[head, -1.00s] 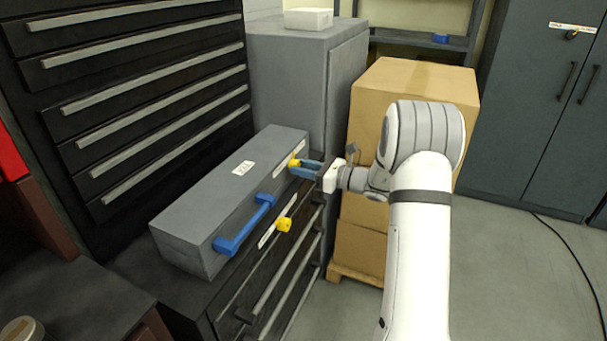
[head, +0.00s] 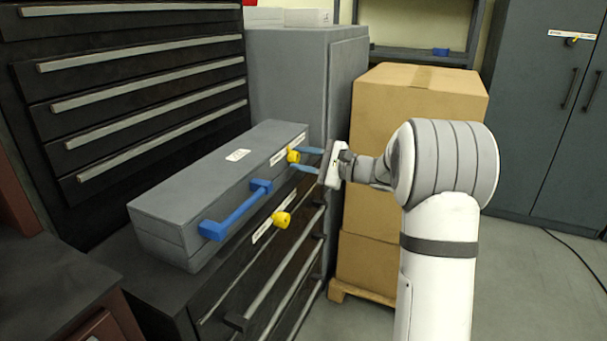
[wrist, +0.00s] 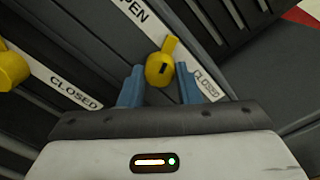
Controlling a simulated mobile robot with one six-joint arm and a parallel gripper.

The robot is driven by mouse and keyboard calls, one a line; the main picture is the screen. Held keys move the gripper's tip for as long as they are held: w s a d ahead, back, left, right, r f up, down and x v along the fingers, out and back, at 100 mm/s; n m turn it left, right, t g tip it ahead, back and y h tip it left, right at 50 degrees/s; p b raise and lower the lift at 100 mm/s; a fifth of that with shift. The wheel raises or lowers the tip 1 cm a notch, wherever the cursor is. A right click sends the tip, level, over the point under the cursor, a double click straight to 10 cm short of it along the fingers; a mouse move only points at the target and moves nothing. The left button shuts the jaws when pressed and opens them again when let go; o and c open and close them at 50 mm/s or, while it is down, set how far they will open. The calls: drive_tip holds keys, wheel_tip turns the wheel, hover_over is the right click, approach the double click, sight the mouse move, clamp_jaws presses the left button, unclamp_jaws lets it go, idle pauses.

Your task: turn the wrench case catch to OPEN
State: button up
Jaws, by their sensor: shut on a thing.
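The wrench case (head: 190,187) is a long grey box with a blue handle (head: 235,210), lying on a dark drawer cabinet. Its yellow catch (head: 293,156) is at the far end of the front face, beside a white label strip. In the wrist view the catch (wrist: 159,70) has its lever pointing up and slightly right. OPEN (wrist: 133,12) reads on its upper left and CLOSED (wrist: 207,86) on its right. My gripper (head: 304,159) is at the catch, its blue fingers on either side, shut on it. In the wrist view the fingertips (wrist: 159,74) flank the knob.
A second yellow catch (head: 281,219) with its own label is on the drawer cabinet (head: 205,310) below; it also shows in the wrist view (wrist: 12,70) beside CLOSED. Cardboard boxes (head: 410,150) stand behind my arm. A grey cabinet (head: 290,80) stands behind the case.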

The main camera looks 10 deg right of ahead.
drive_tip(key=n+b, duration=0.2)
drive_tip(key=b, duration=0.1)
drive_tip(key=shift+a+f, duration=0.1)
drive_tip(key=shift+f, duration=0.2)
drive_tip(key=shift+r+n+b, duration=0.15)
drive_tip(key=shift+n+b, duration=0.75)
drive_tip(key=shift+n, duration=0.1)
drive_tip(key=shift+r, duration=0.1)
drive_tip(key=o, duration=1)
